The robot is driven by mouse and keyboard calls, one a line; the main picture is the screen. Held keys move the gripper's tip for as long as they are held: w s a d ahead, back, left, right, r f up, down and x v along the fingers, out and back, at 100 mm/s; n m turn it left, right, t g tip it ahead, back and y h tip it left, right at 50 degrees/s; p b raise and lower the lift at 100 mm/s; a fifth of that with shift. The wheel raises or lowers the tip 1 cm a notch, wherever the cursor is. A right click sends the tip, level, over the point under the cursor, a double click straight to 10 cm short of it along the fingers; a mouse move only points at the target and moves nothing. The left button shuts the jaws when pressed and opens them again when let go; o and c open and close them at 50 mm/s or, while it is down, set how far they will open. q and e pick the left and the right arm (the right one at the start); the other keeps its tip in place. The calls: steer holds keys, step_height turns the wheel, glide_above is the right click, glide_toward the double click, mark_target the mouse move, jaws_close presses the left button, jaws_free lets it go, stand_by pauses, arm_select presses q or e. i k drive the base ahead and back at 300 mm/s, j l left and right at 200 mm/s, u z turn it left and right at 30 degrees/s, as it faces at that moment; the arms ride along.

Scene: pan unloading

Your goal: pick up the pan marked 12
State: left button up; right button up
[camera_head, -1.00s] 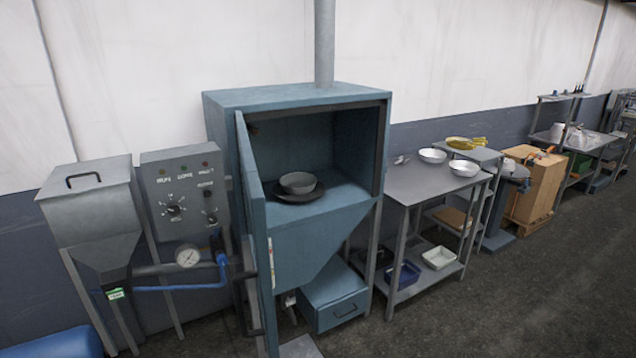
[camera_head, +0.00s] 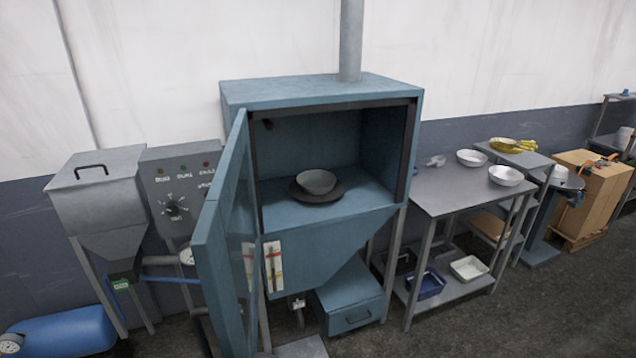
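A grey pan (camera_head: 316,182) stands upright on a dark round plate (camera_head: 317,195) inside the open blue cabinet (camera_head: 330,232). Two more pale pans are on the grey metal table to the right: one at the back (camera_head: 471,157) and one nearer the right edge (camera_head: 505,175). No number can be read on any pan, so I cannot tell which is marked 12. Neither of my grippers shows in the view.
The cabinet door (camera_head: 226,240) stands open toward me on the left. The grey table (camera_head: 455,190) holds the pans, with trays on its lower shelf. A hopper (camera_head: 100,190) and control box (camera_head: 180,190) stand left. Dark floor (camera_head: 540,310) is clear at the right front.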

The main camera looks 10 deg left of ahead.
mark_target(314, 182)
steer(key=i+l+u, duration=0.15)
steer(key=i+l, duration=0.15)
steer(key=i, duration=0.45)
steer(key=i+l+u, duration=0.15)
steer(key=i+l, duration=0.25)
steer(key=i, duration=0.35)
steer(key=i+l+u, duration=0.15)
steer(key=i+l, duration=0.35)
steer(key=i, duration=0.25)
steer(key=i+l+u, duration=0.15)
steer(key=i+l, duration=0.4)
steer(key=i, duration=0.15)
